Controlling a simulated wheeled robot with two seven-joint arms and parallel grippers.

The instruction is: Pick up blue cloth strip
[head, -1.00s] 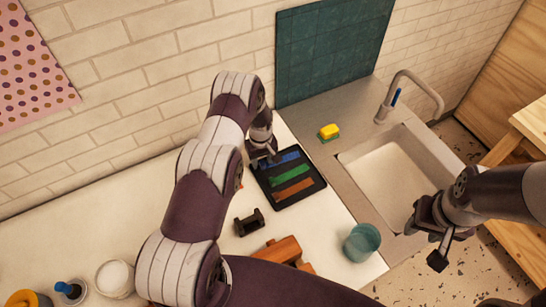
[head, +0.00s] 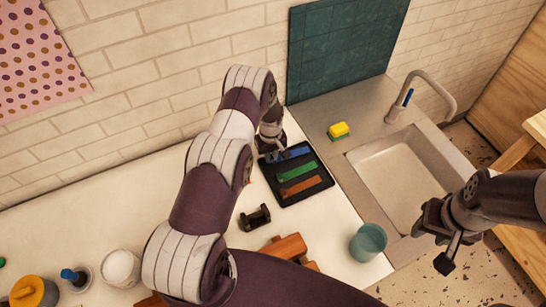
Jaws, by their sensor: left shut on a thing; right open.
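The blue cloth strip (head: 297,153) lies at the far end of a black tray (head: 318,187), beside a green strip (head: 297,172) and an orange-brown strip (head: 301,186). My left gripper (head: 271,157) reaches down at the strip's left end and is shut on it. The strip still appears to be at the tray; whether it is lifted at all cannot be told. The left fingertips are small and partly hidden by the wrist. My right gripper (head: 431,243) is open and empty, at the right beyond the counter's front edge.
A black holder (head: 254,218) and a wooden object (head: 286,249) are in front of the tray. A teal cup (head: 368,242) stands near the counter edge. A yellow sponge (head: 339,130) lies by the sink (head: 393,180). Jars stand at the lower left.

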